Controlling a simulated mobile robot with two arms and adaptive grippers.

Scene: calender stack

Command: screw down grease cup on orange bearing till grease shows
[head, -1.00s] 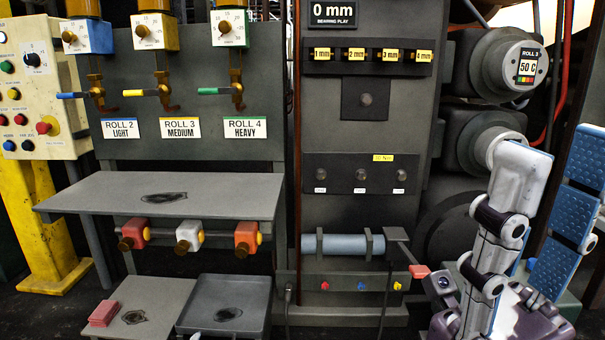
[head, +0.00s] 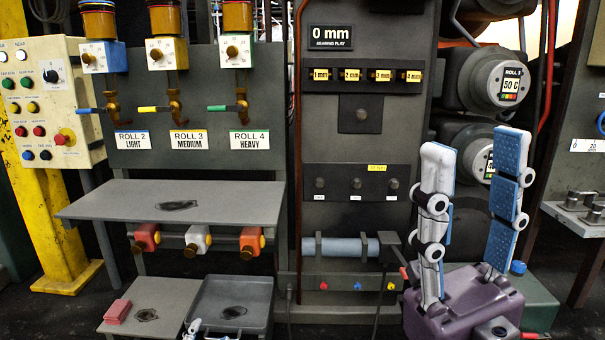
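The orange bearing (head: 250,237) sits under the grey shelf, at the right end of a row with a red bearing (head: 146,234) and a white bearing (head: 196,236). A brown round knob, probably its grease cup (head: 247,253), shows at its lower left. I see no grease on it at this size. My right gripper (head: 474,142) points up at the right, its two fingers spread wide and empty, well apart from the bearing. Only a small white tip of my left gripper (head: 192,327) shows at the bottom edge, in front of the grey tray; its opening is hidden.
The grey shelf (head: 100,204) juts out above the bearings. Below are a flat plate with a red block (head: 118,311) and a dark grey tray (head: 262,300). A blue-grey cylinder (head: 340,248) lies right of the bearings. A control box (head: 50,100) stands at left.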

